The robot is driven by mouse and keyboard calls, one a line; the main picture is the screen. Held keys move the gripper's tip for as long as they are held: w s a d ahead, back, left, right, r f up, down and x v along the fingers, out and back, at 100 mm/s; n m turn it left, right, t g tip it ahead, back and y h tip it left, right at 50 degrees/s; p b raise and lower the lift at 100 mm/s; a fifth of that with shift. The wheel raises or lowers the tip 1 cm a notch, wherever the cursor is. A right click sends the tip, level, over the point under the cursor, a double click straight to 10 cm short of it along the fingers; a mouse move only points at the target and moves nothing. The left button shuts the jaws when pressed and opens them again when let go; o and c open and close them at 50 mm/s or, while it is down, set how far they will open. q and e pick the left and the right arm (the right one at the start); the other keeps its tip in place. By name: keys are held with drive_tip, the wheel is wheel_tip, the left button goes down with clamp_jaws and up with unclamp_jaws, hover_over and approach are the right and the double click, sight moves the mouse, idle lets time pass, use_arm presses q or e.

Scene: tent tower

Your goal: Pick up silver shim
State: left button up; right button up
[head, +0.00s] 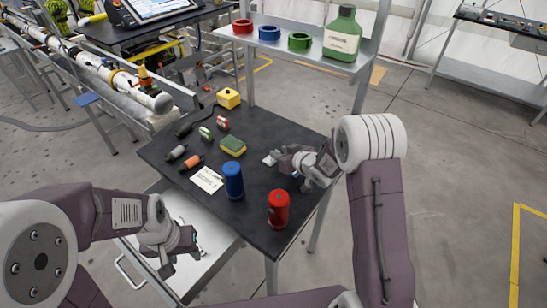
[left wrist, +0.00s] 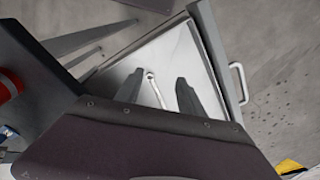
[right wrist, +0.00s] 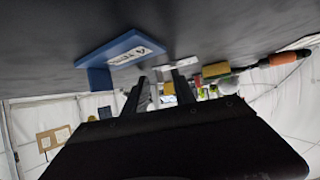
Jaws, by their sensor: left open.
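A small pale piece (head: 268,159) shows on the black table at the fingertips of my right gripper (head: 283,157). It may be the silver shim, but it is too small to be sure. In the right wrist view the two fingers of my right gripper (right wrist: 159,82) stand apart, with pale shapes at and behind the tips. I cannot tell whether they hold anything. My left gripper (left wrist: 158,78) is open and empty above the open drawer (left wrist: 178,45). A silver spanner (left wrist: 153,84) lies in the drawer, seen between the left fingers.
A blue can (head: 233,180), a red can (head: 278,209), a sponge (head: 232,146) and a white card (head: 207,180) are on the table. An orange-handled tool (right wrist: 285,58) and a labelled blue block (right wrist: 122,48) show in the right wrist view. A shelf (head: 305,46) stands behind.

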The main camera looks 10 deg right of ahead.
drive_tip(key=shift+c, duration=0.3)
drive_tip(key=shift+s+r, duration=0.1)
clamp_jaws()
drive_tip(key=shift+r, duration=0.35)
drive_tip(key=r, duration=0.2)
drive_tip(key=r+p, duration=0.1)
drive_tip(key=r, duration=0.1)
drive_tip(key=shift+s+d, duration=0.15)
drive_tip(key=shift+d, duration=0.15)
drive_tip(key=s+d+r+p, duration=0.2)
drive_tip(key=s+d+r, duration=0.4)
drive_tip(key=s+d, duration=0.1)
drive_tip(key=shift+s+r, duration=0.15)
drive_tip(key=shift+s, duration=0.55)
